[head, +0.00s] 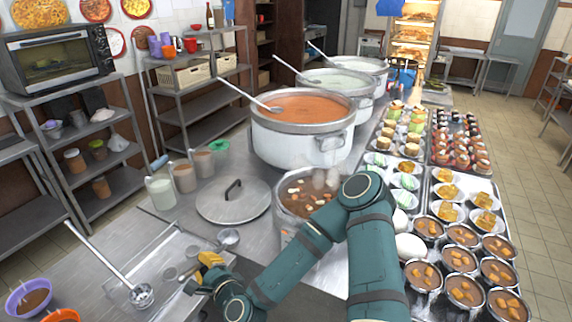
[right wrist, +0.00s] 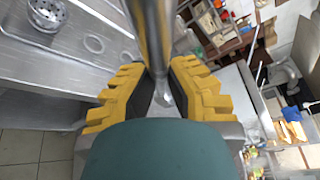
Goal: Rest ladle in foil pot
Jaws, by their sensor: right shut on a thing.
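My right gripper (head: 207,264) is low over the steel counter, left of my arm, with yellow fingers. In the right wrist view, the fingers (right wrist: 160,88) are closed around a metal ladle handle (right wrist: 178,25). A small ladle bowl (head: 228,238) shows just beyond the gripper in the head view; the link to the handle is partly hidden. A silvery pot of brown stew with pale chunks (head: 300,205) stands beyond the gripper to the right, partly hidden by my arm. I cannot tell for sure whether its side is foil. My left gripper is not in view.
A long perforated ladle (head: 142,295) lies at the left front. A flat lid (head: 233,202) and several cups (head: 183,176) are behind the gripper. A large pot of orange soup (head: 303,140) stands farther back. Filled bowls (head: 463,289) crowd the right side.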

